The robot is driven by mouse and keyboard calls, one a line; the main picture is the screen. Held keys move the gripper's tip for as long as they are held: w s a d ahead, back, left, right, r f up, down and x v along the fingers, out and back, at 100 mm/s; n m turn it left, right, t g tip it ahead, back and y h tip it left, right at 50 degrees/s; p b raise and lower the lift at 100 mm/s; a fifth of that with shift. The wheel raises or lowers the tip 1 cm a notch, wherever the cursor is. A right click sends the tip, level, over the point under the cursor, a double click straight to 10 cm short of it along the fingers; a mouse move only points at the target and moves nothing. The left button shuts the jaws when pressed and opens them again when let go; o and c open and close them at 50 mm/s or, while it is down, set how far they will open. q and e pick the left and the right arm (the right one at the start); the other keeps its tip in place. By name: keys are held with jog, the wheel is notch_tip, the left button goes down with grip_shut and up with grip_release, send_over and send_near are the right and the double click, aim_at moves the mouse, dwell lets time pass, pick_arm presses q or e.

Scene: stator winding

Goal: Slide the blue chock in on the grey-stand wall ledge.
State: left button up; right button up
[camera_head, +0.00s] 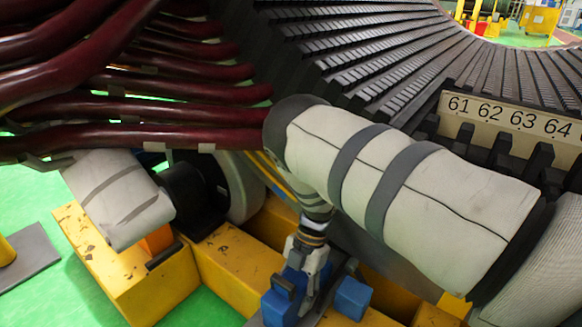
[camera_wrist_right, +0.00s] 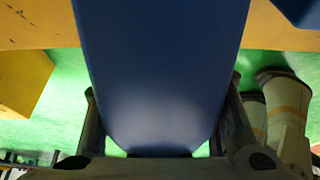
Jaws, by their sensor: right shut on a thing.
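My right gripper (camera_head: 303,276) is low in the middle of the head view, below its sleeved arm. It is shut on a blue chock (camera_head: 278,306), which also fills the middle of the right wrist view (camera_wrist_right: 160,60) between the two fingers. The chock's far end is cut off there. A second blue block (camera_head: 352,298) sits just right of the gripper in the head view. A blue corner also shows at the wrist view's top right (camera_wrist_right: 300,9). I cannot make out the grey-stand wall ledge clearly. My left gripper does not show.
Yellow beams (camera_head: 222,270) run below and left of the gripper. Dark red coils (camera_head: 130,109) cross the upper left. The slotted stator core (camera_head: 390,55) fills the upper right, with a plate numbered 61 to 64 (camera_head: 505,117). Green floor (camera_head: 30,215) is open at left.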

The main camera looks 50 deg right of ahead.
jog(key=shift+w+d+b, duration=0.1)
jog(key=shift+d+b, duration=0.25)
jog(key=shift+d, duration=0.8)
jog(key=o, duration=1.4)
jog(key=shift+d, duration=0.1)
